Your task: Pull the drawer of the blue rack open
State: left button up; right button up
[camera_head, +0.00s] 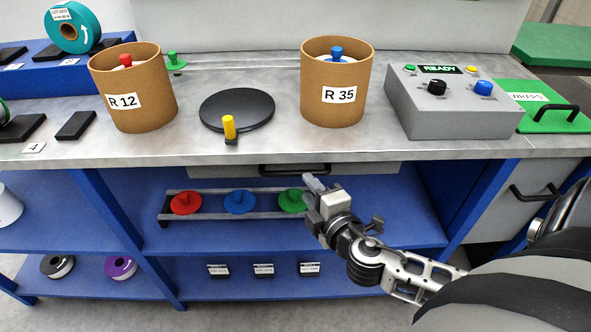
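The blue rack (114,206) stands under a grey worktop. Its drawer (225,172) has a pale front just under the worktop edge, with a black bar handle (295,170). The drawer looks shut, though the worktop overhangs it. My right gripper (310,190) is just below the right part of the handle, in front of the lower shelf. It looks apart from the handle, but I cannot be sure of the depth. Its fingers are small and seen at an angle, so their opening is unclear. My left gripper is not in view.
A rail with red, blue and green knobs (239,202) lies on the shelf behind my gripper. On the worktop stand tubs R 12 (147,101) and R 35 (337,96), a black disc (237,108) and a grey control box (450,118). Another handle (534,192) is at right.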

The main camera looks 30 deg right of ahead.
aim_at(297, 176)
jog(key=x, duration=0.7)
jog(key=shift+w+f, duration=0.15)
jog(key=shift+w, duration=0.25)
grip_shut()
